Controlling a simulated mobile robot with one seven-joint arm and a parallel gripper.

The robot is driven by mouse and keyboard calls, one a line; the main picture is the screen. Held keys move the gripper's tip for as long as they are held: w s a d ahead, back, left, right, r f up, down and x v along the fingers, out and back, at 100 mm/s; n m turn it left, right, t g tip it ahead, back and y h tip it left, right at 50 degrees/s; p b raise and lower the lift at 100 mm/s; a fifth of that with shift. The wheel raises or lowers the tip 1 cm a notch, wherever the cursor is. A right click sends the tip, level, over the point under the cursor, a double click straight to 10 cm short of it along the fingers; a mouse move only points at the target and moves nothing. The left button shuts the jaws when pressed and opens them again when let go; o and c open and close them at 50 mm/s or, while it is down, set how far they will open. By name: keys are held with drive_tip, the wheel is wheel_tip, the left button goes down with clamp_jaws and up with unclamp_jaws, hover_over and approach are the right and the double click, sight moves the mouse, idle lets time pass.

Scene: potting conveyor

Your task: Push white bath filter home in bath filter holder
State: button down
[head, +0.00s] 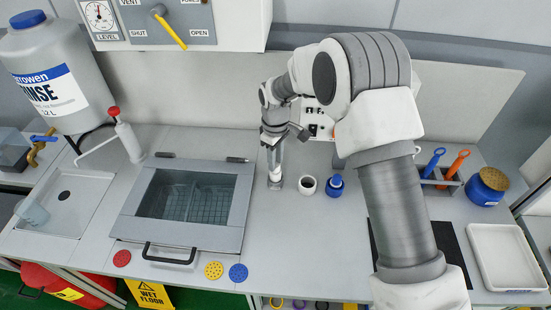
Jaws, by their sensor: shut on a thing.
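My gripper (274,147) points down over the counter, right of the bath with the glass lid. It is shut on a slim pale upright piece (274,162), which I take to be the white bath filter. The piece's lower end is at a small grey block on the counter (275,184), which looks like the bath filter holder. The pieces are small here and partly covered by the gripper, so I cannot tell how deep the filter sits.
The lidded bath (226,222) is on the left, with a black handle (168,256). A rack with tools (440,178) and a white tray (505,257) are at far right.

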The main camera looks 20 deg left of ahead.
drive_tip(key=shift+f+b, duration=0.85)
drive_tip(key=shift+f, duration=0.35)
drive_tip(key=c, duration=0.5)
unclamp_jaws()
drive_tip(key=shift+r+b, duration=0.4)
drive_tip(key=shift+r, duration=8.4)
